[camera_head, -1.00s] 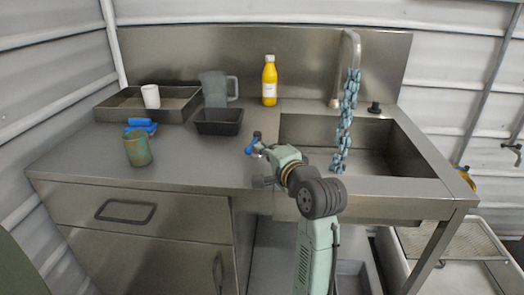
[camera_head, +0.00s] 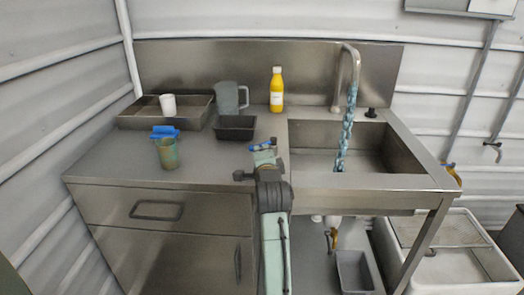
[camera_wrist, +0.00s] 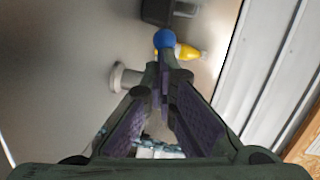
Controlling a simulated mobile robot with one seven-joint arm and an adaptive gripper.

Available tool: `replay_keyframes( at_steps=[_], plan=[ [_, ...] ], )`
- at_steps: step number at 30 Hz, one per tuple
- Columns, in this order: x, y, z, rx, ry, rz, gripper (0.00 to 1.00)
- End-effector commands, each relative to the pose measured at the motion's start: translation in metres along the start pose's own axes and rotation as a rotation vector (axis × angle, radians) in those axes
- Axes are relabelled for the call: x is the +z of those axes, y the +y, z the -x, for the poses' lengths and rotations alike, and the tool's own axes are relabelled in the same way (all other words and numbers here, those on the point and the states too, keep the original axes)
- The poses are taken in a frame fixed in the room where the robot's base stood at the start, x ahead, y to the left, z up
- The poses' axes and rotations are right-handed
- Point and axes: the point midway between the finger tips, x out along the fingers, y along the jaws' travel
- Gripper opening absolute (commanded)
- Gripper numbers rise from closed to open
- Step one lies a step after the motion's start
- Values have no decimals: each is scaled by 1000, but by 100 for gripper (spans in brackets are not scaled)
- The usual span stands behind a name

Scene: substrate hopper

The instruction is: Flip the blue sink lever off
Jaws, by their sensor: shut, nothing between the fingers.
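The blue lever (camera_head: 261,145) shows as a short blue bar just beyond my gripper (camera_head: 264,156), by the counter's edge left of the sink basin (camera_head: 318,158). In the wrist view, its round blue end (camera_wrist: 165,39) stands just past the tips of my gripper (camera_wrist: 163,78). My fingers are shut with nothing between them. Whether the tips touch the lever I cannot tell. A short grey cylinder (camera_wrist: 125,78) stands left of the fingertips in the wrist view. The lever's base is hidden behind my gripper in the head view.
A black bin (camera_head: 236,121), a jug (camera_head: 228,97) and a yellow bottle (camera_head: 276,90) stand behind my gripper. A greenish cup (camera_head: 168,158) and blue sponge (camera_head: 165,132) are left; counter between is clear.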

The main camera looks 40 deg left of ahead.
Motion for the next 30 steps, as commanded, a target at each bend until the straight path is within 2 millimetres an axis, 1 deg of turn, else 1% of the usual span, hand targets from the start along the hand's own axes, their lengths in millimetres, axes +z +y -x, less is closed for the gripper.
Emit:
replay_keyframes(
  at_steps=[10, 20, 24, 30],
  plan=[
    [8, -2, -12, 2, 15, -3, 0],
    [17, -4, -21, 29, 206, -29, 0],
    [17, -4, -24, 42, 301, -44, 0],
    [17, -5, -27, 55, 384, -55, 0]
  ],
)
